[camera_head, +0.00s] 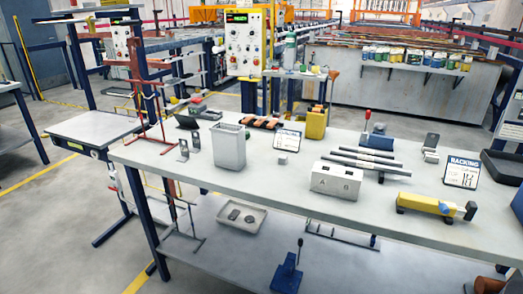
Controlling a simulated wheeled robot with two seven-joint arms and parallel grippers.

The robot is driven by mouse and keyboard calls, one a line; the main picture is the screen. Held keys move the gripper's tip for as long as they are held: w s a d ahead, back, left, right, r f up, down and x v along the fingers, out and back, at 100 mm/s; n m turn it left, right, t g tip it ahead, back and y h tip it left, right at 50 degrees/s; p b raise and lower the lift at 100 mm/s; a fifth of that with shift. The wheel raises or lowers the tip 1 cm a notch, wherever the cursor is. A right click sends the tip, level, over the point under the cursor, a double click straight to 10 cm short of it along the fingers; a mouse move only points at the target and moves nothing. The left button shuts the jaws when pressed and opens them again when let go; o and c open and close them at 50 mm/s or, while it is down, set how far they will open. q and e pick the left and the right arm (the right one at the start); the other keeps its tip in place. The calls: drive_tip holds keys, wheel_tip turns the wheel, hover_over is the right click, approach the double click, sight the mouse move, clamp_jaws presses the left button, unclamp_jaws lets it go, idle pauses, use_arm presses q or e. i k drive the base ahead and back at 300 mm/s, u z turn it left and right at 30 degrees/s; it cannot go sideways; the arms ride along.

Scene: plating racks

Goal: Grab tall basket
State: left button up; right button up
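A tall grey basket (229,148) stands upright on the left part of the grey workbench (300,178). Its open top faces up, and it is narrower at the bottom. I cannot see its floor clearly. Nothing touches it that I can see. Neither of my grippers is in view.
Small metal brackets (184,150) stand just left of the basket, with a red rack frame (138,70) behind them. A white A/B box (336,180) and a yellow tool (425,204) are to the right. Bench space in front is clear.

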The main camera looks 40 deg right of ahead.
sight(228, 139)
drive_tip(key=z, duration=1.4)
drive_tip(key=i, duration=0.2)
drive_tip(key=u, duration=0.05)
